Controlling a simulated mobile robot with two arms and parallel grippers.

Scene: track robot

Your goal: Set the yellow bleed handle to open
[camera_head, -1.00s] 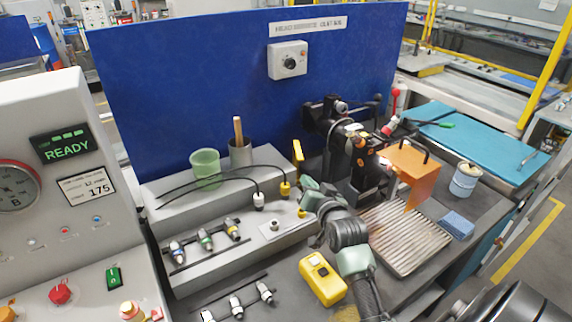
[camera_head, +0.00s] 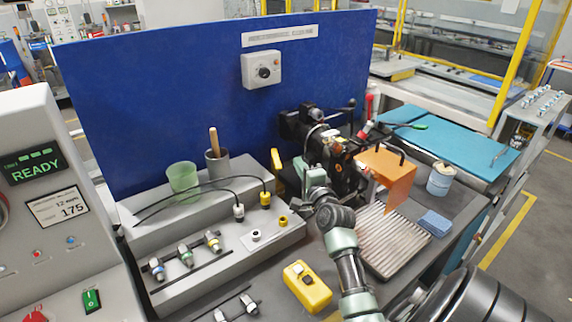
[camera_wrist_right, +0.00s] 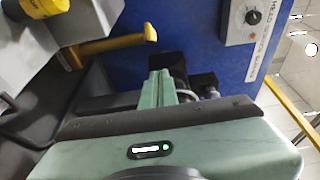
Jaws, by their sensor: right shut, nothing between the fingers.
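The yellow bleed handle (camera_head: 277,172) is a short bar standing roughly upright beside the right end of the grey stepped block. In the right wrist view the handle (camera_wrist_right: 115,44) lies across the upper left, with its rounded end toward the middle. My right gripper (camera_head: 301,166) is just right of the handle. In the wrist view its pale green fingers (camera_wrist_right: 160,86) are shut with nothing between them. They look apart from the handle, pointing past its end toward dark parts by the blue panel. My left gripper is not in view.
The black valve assembly (camera_head: 345,160) and an orange guard (camera_head: 386,172) stand right of my gripper. The grey block (camera_head: 215,252) carries a yellow fitting (camera_head: 266,199) and cables. A yellow box (camera_head: 307,287) lies in front. The blue panel (camera_head: 160,100) closes off the back.

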